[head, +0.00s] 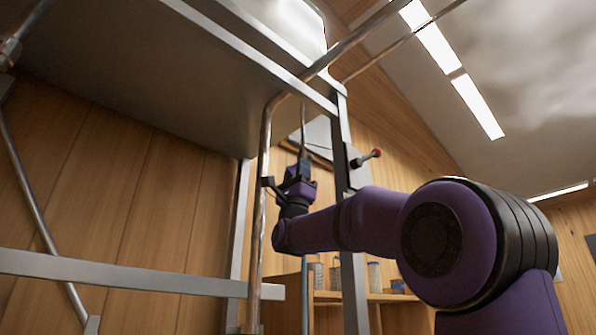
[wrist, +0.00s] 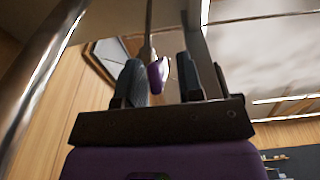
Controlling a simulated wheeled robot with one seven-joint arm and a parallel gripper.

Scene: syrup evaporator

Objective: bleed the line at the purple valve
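The purple valve (wrist: 157,75) shows in the wrist view as a small purple handle on a thin pipe that comes down from above. In that view it appears in the gap between the two dark fingers of my gripper (wrist: 160,82), nearer the left finger. A gap shows between the handle and the right finger. My gripper is open and points upward; whether the handle is at fingertip depth or beyond it, I cannot tell. In the head view my gripper (head: 304,160) is raised beside the metal frame, under a thin vertical pipe. The purple handle cannot be made out there.
A metal frame post (head: 348,200) and a bent steel pipe (head: 262,190) stand close to my arm. A red-knobbed lever (head: 367,158) sits on the post. The large pan (head: 130,70) hangs overhead at left. A shelf (head: 365,297) with jars is behind.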

